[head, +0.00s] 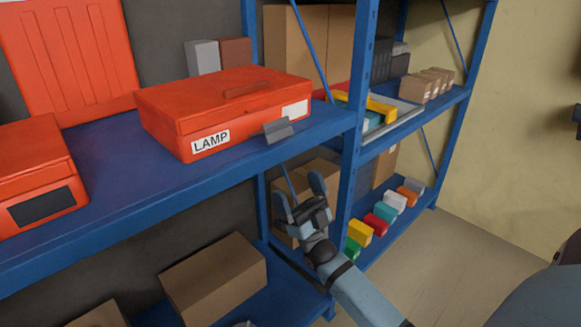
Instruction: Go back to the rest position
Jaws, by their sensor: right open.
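My right gripper (302,191) is open and empty in the head view, with its arm coming in from the lower right. It is in front of the blue shelf rack, below the edge of the upper shelf and beside a blue upright post. An orange-red box labelled LAMP (222,107) sits closed on the upper shelf, above and to the left of the gripper. A small grey piece (277,130) stands at the shelf edge in front of that box. My left gripper is not in view.
The blue shelf (110,178) also holds another orange box (38,172) at left. A cardboard box (213,278) lies on the lower shelf. Several small coloured boxes, one yellow (360,232), line the lower right shelf. The floor (440,265) at right is clear.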

